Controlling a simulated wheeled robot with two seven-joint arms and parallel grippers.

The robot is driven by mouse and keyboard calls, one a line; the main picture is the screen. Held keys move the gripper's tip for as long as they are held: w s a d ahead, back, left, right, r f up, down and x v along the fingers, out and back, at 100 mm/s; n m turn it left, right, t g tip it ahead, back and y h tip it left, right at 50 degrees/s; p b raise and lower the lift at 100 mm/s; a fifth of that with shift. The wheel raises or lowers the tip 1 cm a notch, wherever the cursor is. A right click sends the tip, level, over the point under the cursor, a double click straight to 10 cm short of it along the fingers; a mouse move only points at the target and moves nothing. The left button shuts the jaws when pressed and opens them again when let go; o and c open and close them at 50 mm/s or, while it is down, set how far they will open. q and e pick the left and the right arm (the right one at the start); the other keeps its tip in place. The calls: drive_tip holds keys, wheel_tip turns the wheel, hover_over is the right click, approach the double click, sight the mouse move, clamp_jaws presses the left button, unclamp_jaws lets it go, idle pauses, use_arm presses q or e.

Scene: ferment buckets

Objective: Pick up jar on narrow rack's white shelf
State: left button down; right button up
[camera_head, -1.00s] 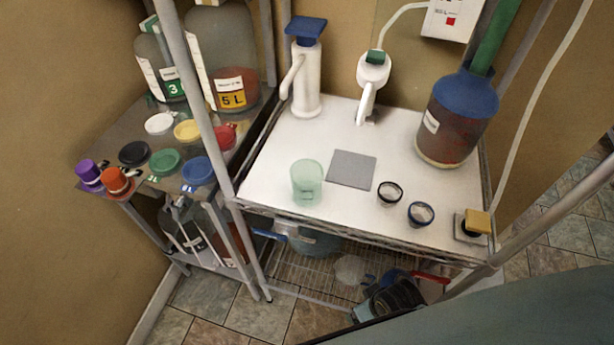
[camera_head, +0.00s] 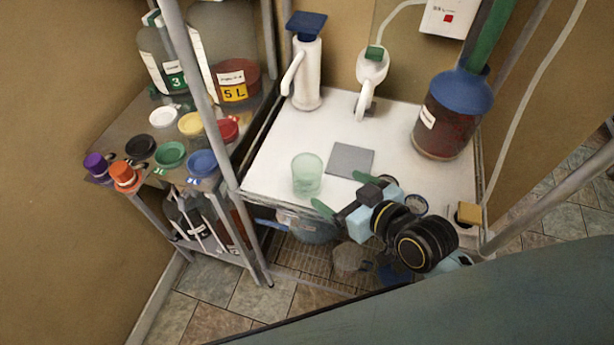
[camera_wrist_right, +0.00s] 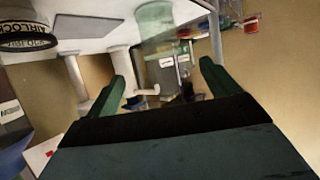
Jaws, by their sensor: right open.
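The jar (camera_head: 307,175), a pale green translucent cup-like vessel, stands upright on the white shelf (camera_head: 270,180) of the rack, near its front left. It also shows at the top of the right wrist view (camera_wrist_right: 155,18). My right gripper (camera_head: 341,191) is open and empty, just right of the jar, with its green fingers spread and pointing toward it. The fingers show apart in the wrist view (camera_wrist_right: 162,80), with the jar beyond them. No contact with the jar is visible. My left gripper is not in view.
A grey square plate (camera_head: 351,160) lies right of the jar. A small dark-rimmed cup (camera_head: 415,204) is partly behind my right arm. A white pump bottle (camera_head: 306,75) and a blue-topped red carboy (camera_head: 446,115) stand behind. A rack post (camera_head: 200,80) rises left of the shelf.

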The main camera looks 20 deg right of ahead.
sight(299, 162)
drive_tip(key=shift+t, duration=0.3)
drive_tip(key=x, duration=1.3)
drive_tip(key=shift+w+a+r, duration=0.15)
drive_tip(key=shift+w+a, duration=0.15)
drive_tip(key=c, duration=1.2)
